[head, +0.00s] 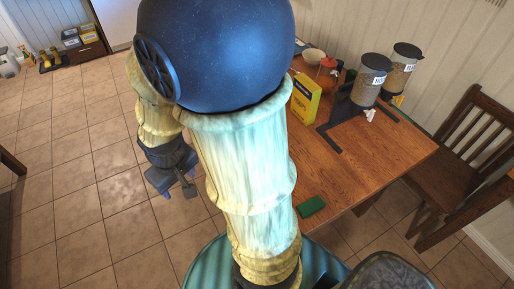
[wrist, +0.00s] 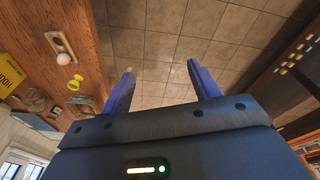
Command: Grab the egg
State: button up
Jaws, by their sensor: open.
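My gripper (head: 173,188) hangs over the tiled floor, left of the wooden table. In the wrist view its two blue fingers (wrist: 162,75) are spread apart with only floor tiles between them. A small pale rounded thing (wrist: 58,39) lies on a wooden piece on the table at the upper left of the wrist view. It may be the egg, but it is too small to be sure. I cannot make out an egg in the head view, where my arm hides part of the table.
The wooden table (head: 365,165) holds a yellow box (head: 305,98), two dispensers (head: 370,80), a white bowl (head: 314,55) and a green item (head: 311,206). Small yellow things (wrist: 74,84) show in the wrist view. A chair (head: 475,140) stands right. Floor at left is open.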

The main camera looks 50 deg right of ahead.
jog(key=w+d+f+n+g+h+b, duration=0.1)
jog(key=d+f+n+g+h+b, duration=0.25)
jog(key=d+f, duration=0.4)
jog(key=w+d+f+n+g+h+b, duration=0.2)
jog(key=d+f+n+h+b, duration=0.25)
jog(key=f, duration=0.55)
jog(key=w+d+f+n+t+h+b, duration=0.2)
jog(key=w+d+f+n+h+b, duration=0.3)
jog(key=w+d+f+n+h, duration=0.1)
jog(key=w+d+n+h, duration=0.1)
jog(key=d+n, duration=0.1)
jog(key=shift+w+d+h, duration=0.3)
jog(key=shift+w+d, duration=0.05)
jog(key=shift+w, duration=0.05)
jog(key=x, duration=1.2)
jog(key=shift+s+d+f, duration=0.1)
jog(key=shift+s+f, duration=0.05)
jog(key=shift+x, duration=2.6)
jog(key=shift+s, duration=0.15)
